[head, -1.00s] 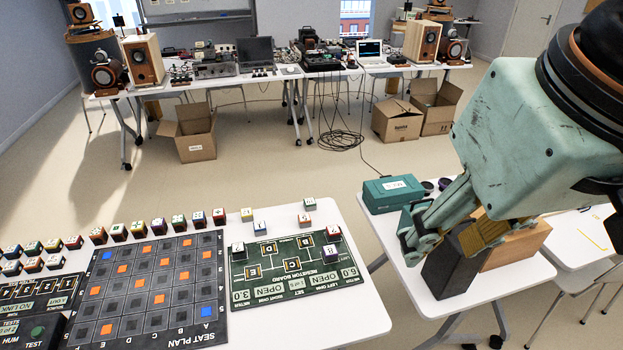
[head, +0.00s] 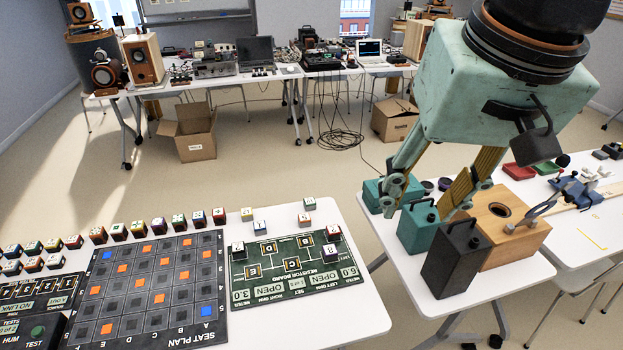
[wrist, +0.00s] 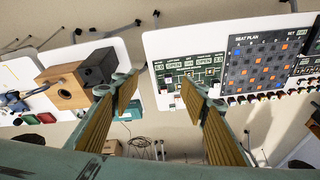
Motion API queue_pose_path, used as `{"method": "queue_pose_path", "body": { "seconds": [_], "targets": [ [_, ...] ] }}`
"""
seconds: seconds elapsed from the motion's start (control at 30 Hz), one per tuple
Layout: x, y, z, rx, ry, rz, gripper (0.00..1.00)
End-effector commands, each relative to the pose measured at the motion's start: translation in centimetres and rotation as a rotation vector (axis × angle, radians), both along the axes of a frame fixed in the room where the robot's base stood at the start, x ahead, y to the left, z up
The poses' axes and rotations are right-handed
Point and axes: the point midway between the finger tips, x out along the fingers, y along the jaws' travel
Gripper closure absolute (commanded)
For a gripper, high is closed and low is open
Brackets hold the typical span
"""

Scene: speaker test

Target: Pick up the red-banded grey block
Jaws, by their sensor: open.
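Several small grey blocks with coloured bands stand around the green resistor board (head: 285,293) on the left table. My gripper (head: 420,208) is open and empty, above the right table's boxes and right of these blocks. In the wrist view my gripper (wrist: 168,108) has its jaws wide apart with nothing between them, and the board (wrist: 188,90) lies beyond.
Below my gripper on the right table stand a teal box (head: 417,232), a black box (head: 456,262) with a handle and a wooden box (head: 512,238). A gap separates the two tables. A dark seat plan board (head: 150,290) with orange and blue squares lies at left.

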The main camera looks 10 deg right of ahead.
Motion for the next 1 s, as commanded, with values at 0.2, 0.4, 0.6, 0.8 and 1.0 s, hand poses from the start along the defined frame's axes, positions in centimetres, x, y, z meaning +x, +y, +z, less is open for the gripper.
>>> {"method": "queue_pose_path", "body": {
  "seconds": [0.2,0.4,0.6,0.8,1.0],
  "targets": [
    [3.4,0.0,-0.4,0.023,0.022,-0.079,0.59],
    [6.4,0.1,-1.0,0.044,0.039,-0.153,0.59],
    [9.5,0.1,-1.8,0.063,0.057,-0.226,0.59],
    [12.6,0.2,-3.0,0.08,0.074,-0.3,0.59],
    [15.6,0.2,-4.3,0.098,0.093,-0.375,0.59]
  ]
}}
